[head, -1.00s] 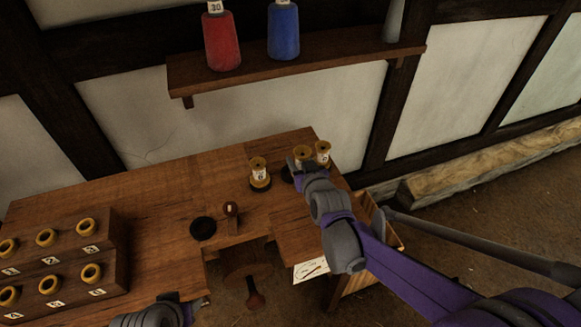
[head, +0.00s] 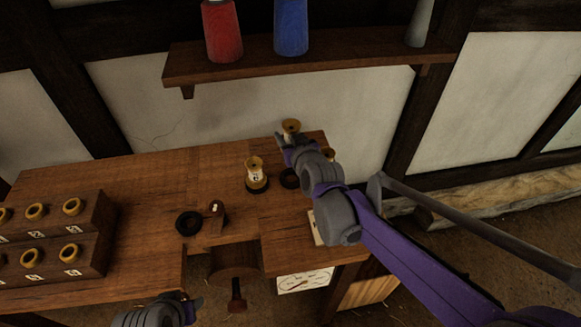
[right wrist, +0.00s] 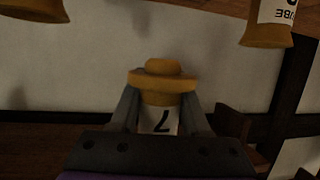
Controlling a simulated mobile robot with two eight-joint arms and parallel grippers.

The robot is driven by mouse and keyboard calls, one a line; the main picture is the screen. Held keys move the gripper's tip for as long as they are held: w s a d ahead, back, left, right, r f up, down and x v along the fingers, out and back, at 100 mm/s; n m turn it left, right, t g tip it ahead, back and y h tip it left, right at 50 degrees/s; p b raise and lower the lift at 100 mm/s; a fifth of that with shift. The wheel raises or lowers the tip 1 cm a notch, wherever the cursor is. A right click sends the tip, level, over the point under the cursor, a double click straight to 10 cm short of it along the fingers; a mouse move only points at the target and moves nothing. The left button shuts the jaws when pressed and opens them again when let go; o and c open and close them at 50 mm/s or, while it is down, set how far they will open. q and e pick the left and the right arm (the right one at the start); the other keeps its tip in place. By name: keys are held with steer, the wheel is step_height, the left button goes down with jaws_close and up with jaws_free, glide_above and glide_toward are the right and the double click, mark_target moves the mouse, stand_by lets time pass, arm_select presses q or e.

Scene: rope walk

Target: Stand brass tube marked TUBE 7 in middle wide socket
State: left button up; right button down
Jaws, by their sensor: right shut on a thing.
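My right gripper (head: 291,142) is shut on a brass tube (head: 291,128) with a pale label. In the right wrist view this tube (right wrist: 162,85) is between the fingers and its label reads 7. It is held up above the right end of the bench, looking roughly upright. A black ring socket (head: 289,178) lies below it, empty and partly covered by my arm. To its left, another labelled brass tube (head: 254,170) stands in a black socket. A third tube (head: 329,154) is mostly hidden behind my gripper. My left gripper (head: 188,302) is low at the bottom edge; its opening is unclear.
Another black ring (head: 189,223) lies empty further left, beside a small wooden piece (head: 217,215). A shelf (head: 300,72) with red and blue spools is above. The bench middle is mostly bare.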

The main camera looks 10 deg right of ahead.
steer(key=b, duration=0.1)
glide_above(288, 170)
step_height(288, 170, down, 8)
steer(key=shift+w+f, duration=0.1)
steer(key=shift+w, duration=0.05)
steer(key=shift+f+b, duration=0.55)
steer(key=shift+f, duration=0.05)
steer(key=shift+c, duration=1.9)
jaws_free()
steer(key=shift+s, duration=0.2)
